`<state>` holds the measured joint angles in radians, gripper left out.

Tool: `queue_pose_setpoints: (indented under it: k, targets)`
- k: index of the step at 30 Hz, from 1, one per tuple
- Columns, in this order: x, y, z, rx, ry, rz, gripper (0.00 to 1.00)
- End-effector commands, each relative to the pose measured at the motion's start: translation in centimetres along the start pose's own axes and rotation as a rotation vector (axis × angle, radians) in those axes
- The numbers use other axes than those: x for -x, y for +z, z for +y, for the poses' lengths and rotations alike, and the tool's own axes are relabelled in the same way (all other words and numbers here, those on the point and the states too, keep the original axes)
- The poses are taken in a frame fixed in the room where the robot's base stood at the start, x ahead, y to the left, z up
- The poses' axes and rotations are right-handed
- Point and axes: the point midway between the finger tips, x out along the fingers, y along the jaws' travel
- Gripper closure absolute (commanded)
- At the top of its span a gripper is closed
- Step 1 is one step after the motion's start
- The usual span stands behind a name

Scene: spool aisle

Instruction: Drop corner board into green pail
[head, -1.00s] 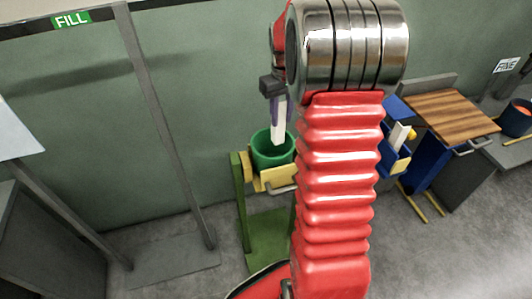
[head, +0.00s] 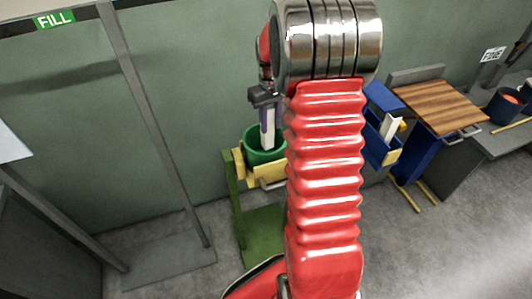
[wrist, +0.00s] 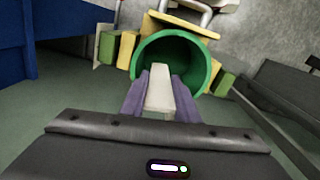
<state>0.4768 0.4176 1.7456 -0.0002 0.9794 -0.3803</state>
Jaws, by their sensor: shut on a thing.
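My gripper (head: 267,127) is shut on a white corner board (wrist: 160,92), with its purple fingers on either side of the board. The board also shows in the head view (head: 268,141), hanging downward with its lower end in front of or within the green pail's opening. The green pail (head: 252,151) sits on a yellow holder on a green stand. In the wrist view the pail (wrist: 203,60) lies beyond the fingertips, and the board's far end overlaps its open mouth. I cannot tell how deep the board's tip is.
A blue bin (head: 375,150) with a white piece in it stands to the right, partly behind my red arm. A wood-topped blue cabinet (head: 440,107) and a dark pot (head: 508,106) are further right. A grey post (head: 150,125) stands to the left.

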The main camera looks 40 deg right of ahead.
Motion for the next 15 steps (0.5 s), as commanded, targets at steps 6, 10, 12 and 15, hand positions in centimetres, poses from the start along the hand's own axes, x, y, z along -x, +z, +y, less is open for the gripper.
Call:
queue_pose_setpoints:
  k: [6,10,12,15]
  targets:
    - [-1.02,-0.02,-0.03,0.001,0.000,0.000,0.90]
    - [-1.08,-0.04,-0.05,0.001,0.000,0.001,0.90]
    - [-1.07,-0.04,-0.05,0.001,0.000,0.001,0.90]
    - [-1.07,-0.05,-0.07,0.001,0.000,0.001,0.70]
